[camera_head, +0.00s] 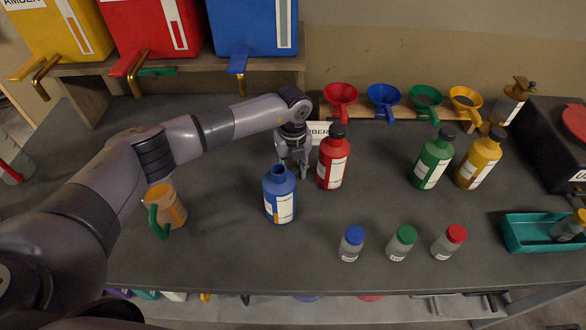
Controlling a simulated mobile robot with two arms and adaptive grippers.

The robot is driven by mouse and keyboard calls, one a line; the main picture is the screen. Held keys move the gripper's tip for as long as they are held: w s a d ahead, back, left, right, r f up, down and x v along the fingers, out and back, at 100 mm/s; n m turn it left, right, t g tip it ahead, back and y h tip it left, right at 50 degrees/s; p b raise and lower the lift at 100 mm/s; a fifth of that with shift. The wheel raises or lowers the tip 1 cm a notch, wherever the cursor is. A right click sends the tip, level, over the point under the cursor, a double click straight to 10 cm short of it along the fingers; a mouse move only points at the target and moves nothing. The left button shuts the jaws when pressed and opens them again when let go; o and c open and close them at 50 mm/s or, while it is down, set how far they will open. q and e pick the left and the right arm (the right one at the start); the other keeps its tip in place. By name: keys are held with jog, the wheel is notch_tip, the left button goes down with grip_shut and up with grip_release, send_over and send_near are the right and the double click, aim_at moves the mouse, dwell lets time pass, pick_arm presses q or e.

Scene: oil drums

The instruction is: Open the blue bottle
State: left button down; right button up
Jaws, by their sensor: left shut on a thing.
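The blue bottle (280,199) stands upright on the grey table near the middle of the camera_head view. It has a white label, and its neck shows no black cap, unlike the bottles around it. My left gripper (299,168) is just behind and to the right of its neck, apart from the bottle as far as I can tell. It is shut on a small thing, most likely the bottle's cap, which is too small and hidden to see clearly. My right gripper is not in view.
A capped red bottle (332,162) stands close right of the gripper. Green (432,163) and yellow (478,161) bottles stand further right. Several small jars (400,243) are in front. Funnels (383,97) sit on a rack behind.

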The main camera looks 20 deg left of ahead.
aim_at(293, 168)
pick_arm(q)
jog(key=c, duration=1.2)
grip_release()
jog(key=shift+f, duration=0.1)
notch_tip(293, 168, up, 12)
jog(key=p, duration=0.8)
jog(key=shift+r+p, duration=0.25)
jog(key=shift+p, duration=0.05)
